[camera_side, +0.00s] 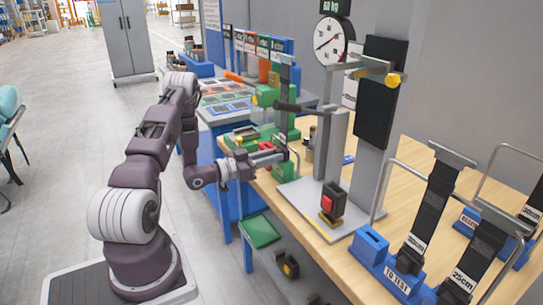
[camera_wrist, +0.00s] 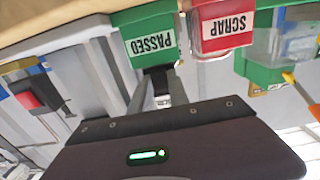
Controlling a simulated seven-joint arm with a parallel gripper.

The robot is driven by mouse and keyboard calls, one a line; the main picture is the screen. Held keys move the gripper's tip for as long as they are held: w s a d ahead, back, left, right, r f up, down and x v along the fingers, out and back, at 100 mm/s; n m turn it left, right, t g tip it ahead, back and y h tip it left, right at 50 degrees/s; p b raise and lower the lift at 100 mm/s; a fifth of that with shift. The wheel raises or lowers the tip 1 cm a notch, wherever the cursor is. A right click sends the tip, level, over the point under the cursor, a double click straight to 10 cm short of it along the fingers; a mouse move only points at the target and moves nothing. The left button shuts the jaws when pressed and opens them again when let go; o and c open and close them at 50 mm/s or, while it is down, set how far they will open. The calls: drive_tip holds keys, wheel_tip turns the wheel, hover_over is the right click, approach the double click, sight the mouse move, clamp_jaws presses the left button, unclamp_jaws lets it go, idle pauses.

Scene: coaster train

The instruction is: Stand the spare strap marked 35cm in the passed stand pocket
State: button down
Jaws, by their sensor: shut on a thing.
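My gripper (camera_side: 272,157) is at the near edge of the bench, beside green parts at its far end. In the wrist view my gripper (camera_wrist: 158,98) is shut on a dark strap (camera_wrist: 158,76) with a small white label, too small to read. The strap is in front of the green passed stand (camera_wrist: 121,44), whose label appears upside down. The strap's lower end is close to that stand; I cannot tell whether it is in the pocket. Other black straps (camera_side: 433,205) stand in the blue to-test stand (camera_side: 368,243), one marked 25cm (camera_side: 462,280).
A red scrap stand (camera_wrist: 222,45) is right beside the passed stand in the wrist view. A test rig with a dial (camera_side: 333,38) and a grey base (camera_side: 310,205) stands mid-bench. Thin metal hoops rise around the to-test stand. A green tray (camera_side: 260,231) sits below.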

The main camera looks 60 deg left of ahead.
drive_tip(key=c, duration=1.2)
unclamp_jaws()
drive_tip(key=shift+o, duration=0.2)
drive_tip(key=s, duration=0.7)
